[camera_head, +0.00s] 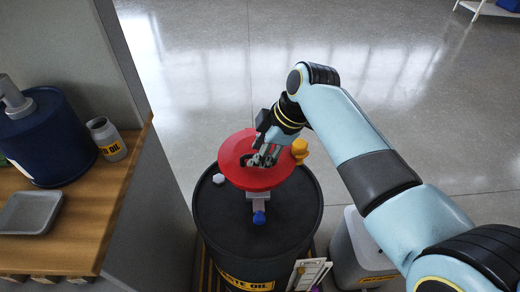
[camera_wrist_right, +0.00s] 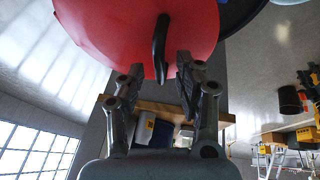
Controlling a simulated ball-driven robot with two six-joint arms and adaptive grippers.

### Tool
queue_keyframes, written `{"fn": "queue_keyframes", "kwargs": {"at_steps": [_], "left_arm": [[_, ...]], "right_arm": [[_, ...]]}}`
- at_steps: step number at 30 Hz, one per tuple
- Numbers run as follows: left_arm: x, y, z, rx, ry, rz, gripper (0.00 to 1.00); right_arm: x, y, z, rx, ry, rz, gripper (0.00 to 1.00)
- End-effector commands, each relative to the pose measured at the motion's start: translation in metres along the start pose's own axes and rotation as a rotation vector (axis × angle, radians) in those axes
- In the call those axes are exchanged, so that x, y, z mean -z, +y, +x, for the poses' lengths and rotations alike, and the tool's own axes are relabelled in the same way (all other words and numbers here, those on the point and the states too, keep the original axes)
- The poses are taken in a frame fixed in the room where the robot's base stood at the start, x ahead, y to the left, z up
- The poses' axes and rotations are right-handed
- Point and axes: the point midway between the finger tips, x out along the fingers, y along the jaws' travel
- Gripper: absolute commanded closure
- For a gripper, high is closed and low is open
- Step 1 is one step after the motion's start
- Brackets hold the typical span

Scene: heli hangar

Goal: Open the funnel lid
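The funnel lid (camera_head: 238,173) is a round red disc above the black waste oil drum (camera_head: 222,229); it looks closed over the funnel, which it hides. In the right wrist view the red lid (camera_wrist_right: 110,30) fills the top, with a black handle (camera_wrist_right: 160,45) standing out from it. My right gripper (camera_head: 265,157) is at the lid's middle. In the wrist view its fingers (camera_wrist_right: 159,70) are apart, one on each side of the handle's end, with gaps visible. My left gripper is not in view.
A wooden bench (camera_head: 80,225) on the left holds a blue drum (camera_head: 48,140), a small grey can (camera_head: 106,137) and a grey tray (camera_head: 28,212). A grey bin (camera_head: 362,255) stands right of the waste drum.

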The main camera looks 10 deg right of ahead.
Motion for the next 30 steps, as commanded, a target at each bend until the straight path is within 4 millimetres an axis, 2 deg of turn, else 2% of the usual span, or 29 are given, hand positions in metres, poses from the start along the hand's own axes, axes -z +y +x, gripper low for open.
{"fn": "queue_keyframes", "kwargs": {"at_steps": [6, 14, 30], "left_arm": [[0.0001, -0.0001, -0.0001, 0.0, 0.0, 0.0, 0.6], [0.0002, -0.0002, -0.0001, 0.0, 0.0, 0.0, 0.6], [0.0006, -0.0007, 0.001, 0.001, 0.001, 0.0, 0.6]], "right_arm": [[0.0001, 0.0, 0.0002, 0.0, 0.0, 0.0, 0.66], [-0.0001, -0.0001, 0.0, 0.0, 0.0, 0.0, 1.0], [0.0006, 0.0037, -0.0005, 0.01, -0.001, 0.004, 1.0]]}}
